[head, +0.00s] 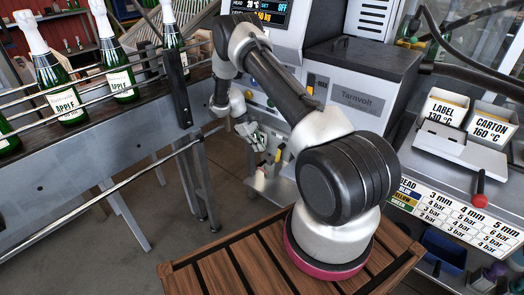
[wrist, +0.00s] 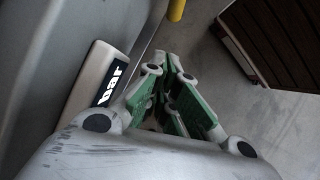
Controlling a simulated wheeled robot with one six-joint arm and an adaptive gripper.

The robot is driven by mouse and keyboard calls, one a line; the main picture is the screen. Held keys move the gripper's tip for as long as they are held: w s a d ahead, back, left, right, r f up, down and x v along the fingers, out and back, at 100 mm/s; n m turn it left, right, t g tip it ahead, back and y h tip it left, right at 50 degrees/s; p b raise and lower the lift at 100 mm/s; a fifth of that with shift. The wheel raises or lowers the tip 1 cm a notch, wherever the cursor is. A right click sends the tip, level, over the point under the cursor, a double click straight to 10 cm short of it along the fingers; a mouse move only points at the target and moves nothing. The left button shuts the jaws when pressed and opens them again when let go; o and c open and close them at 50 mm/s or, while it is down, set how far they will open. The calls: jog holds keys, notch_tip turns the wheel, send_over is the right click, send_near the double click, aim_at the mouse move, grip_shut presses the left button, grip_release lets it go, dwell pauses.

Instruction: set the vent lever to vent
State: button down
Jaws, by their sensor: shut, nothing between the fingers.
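My gripper (head: 256,139) hangs beside the front of the grey machine in the head view, below its control panel. In the wrist view my gripper (wrist: 168,72) shows green and white fingers close together, shut and empty. A yellow handle-like piece (head: 278,154) shows just right of and below the gripper in the head view. A yellow cylinder end (wrist: 176,10) shows at the top of the wrist view, beyond the fingertips and apart from them. I cannot tell whether either is the vent lever, and no vent marking is readable.
A display marked "bar" (wrist: 110,84) lies close left of my fingers. The grey machine (head: 345,105) stands behind my arm. A conveyor (head: 90,150) with green bottles runs at left. A red-knobbed lever (head: 479,174) is at right. A wooden slatted top (head: 215,270) is in front.

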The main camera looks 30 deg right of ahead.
jog(key=w+v, duration=0.1)
jog(key=v, duration=0.6)
jog(key=shift+w+a+f, duration=0.15)
jog(key=shift+w+a, duration=0.1)
jog(key=shift+a, duration=0.15)
jog(key=s+f+m, duration=0.1)
jog(key=s+f, duration=0.1)
jog(key=s, duration=0.3)
jog(key=s+a+r+m+y, duration=0.1)
jog(key=s+a+r+m, duration=0.1)
jog(key=s+r, duration=0.75)
jog(key=s+a+r+m+y, duration=0.2)
jog(key=s+r, duration=0.3)
jog(key=r, duration=0.9)
jog(key=s+a+r+m+t, duration=0.1)
jog(key=s+r+t, duration=0.7)
jog(key=s+r, duration=0.9)
jog(key=s, duration=0.4)
jog(key=shift+a+r+y, duration=0.25)
jog(key=shift+r+y, duration=0.05)
jog(key=shift+r, duration=0.1)
